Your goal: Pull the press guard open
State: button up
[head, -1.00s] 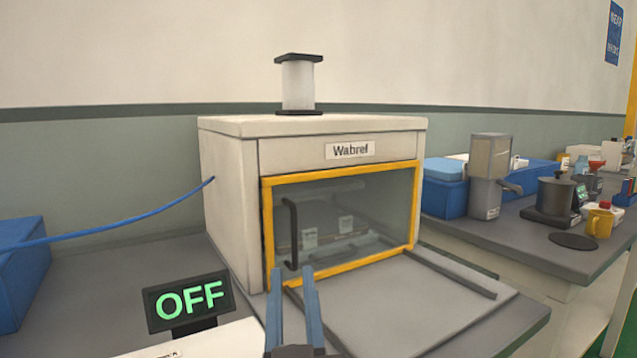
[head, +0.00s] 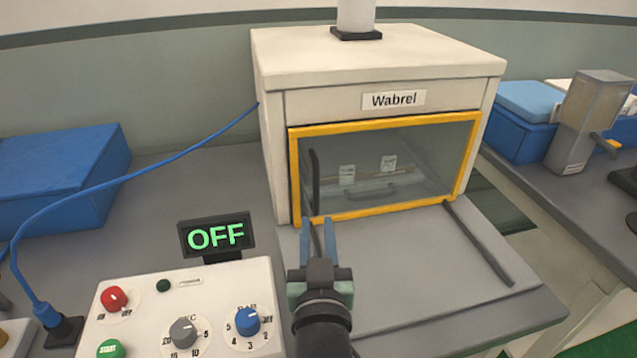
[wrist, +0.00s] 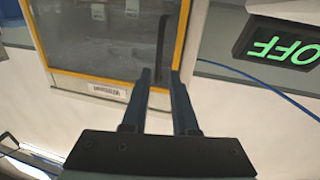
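The press (head: 380,62) is a cream box labelled Wabrel. Its guard (head: 465,165) is a clear panel in a yellow frame, and it is shut across the front. A black vertical handle (head: 316,180) is on the guard's left side; it also shows in the wrist view (wrist: 163,48). I cannot tell whether a fingertip touches the frame.
An OFF display (head: 216,236) and a control box (head: 180,300) with knobs stand left of my gripper. A blue hose (head: 150,170) runs to the press. A grey plate (head: 440,260) with a dark rail (head: 480,243) lies before the guard. A blue bin (head: 65,180) is at left.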

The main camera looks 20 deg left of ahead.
aim_at(316, 192)
jog(key=x, duration=1)
jog(key=shift+w, duration=0.15)
grip_shut()
dwell(1.1)
